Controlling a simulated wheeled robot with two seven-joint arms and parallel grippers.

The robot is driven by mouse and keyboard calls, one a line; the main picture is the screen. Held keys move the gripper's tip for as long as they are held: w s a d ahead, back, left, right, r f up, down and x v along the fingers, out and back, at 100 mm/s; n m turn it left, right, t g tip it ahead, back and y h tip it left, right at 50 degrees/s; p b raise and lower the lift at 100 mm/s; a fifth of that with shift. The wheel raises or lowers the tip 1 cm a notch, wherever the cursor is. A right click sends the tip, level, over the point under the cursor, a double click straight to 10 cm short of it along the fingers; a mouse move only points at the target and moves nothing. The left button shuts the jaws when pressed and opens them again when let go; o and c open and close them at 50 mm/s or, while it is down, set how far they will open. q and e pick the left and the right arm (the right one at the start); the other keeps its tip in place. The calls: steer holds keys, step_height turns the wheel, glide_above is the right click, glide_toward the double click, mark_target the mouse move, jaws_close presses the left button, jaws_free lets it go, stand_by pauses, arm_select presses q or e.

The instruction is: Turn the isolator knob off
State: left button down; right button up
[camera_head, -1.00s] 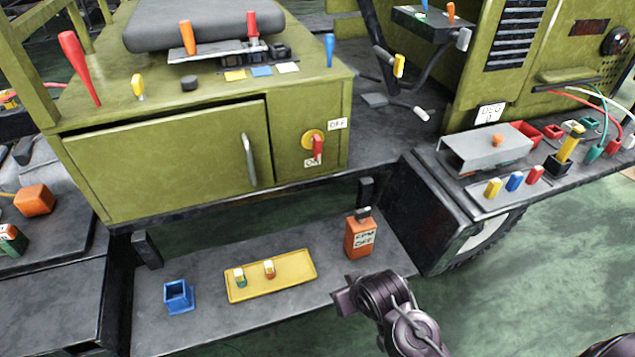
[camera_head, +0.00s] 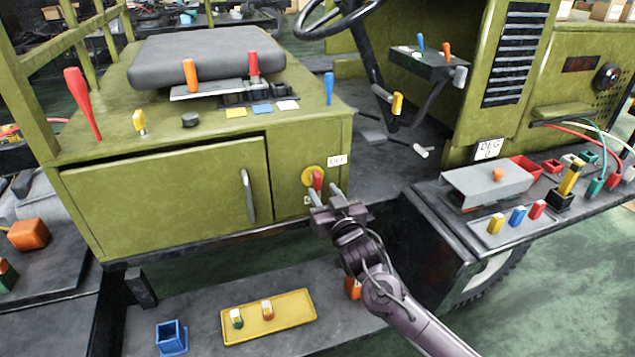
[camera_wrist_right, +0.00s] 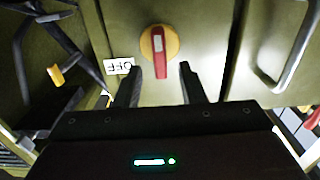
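The isolator knob (camera_head: 317,181) is a red handle on a yellow round plate (camera_head: 307,174), on the front of the green cabinet. An OFF label (camera_head: 337,160) sits at its upper right; the lower label is mostly hidden by my gripper. In the right wrist view the red knob (camera_wrist_right: 160,55) has its handle along the picture's vertical, with the OFF label (camera_wrist_right: 119,66) to its left. My right gripper (camera_head: 326,192) is open in front of the knob. In the wrist view its fingertips (camera_wrist_right: 160,68) are spread either side of the handle's end, apart from it. My left gripper is not in view.
A cabinet door handle (camera_head: 250,195) stands out left of the knob. Below are a yellow tray (camera_head: 285,325) and a blue box (camera_head: 171,338) on the step. A side shelf with a grey box (camera_head: 487,184) and several coloured parts lies to the right.

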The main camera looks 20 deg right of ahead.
mark_target(319, 185)
steer(key=shift+w+a, duration=0.1)
steer(key=shift+w, duration=2.55)
jaws_close()
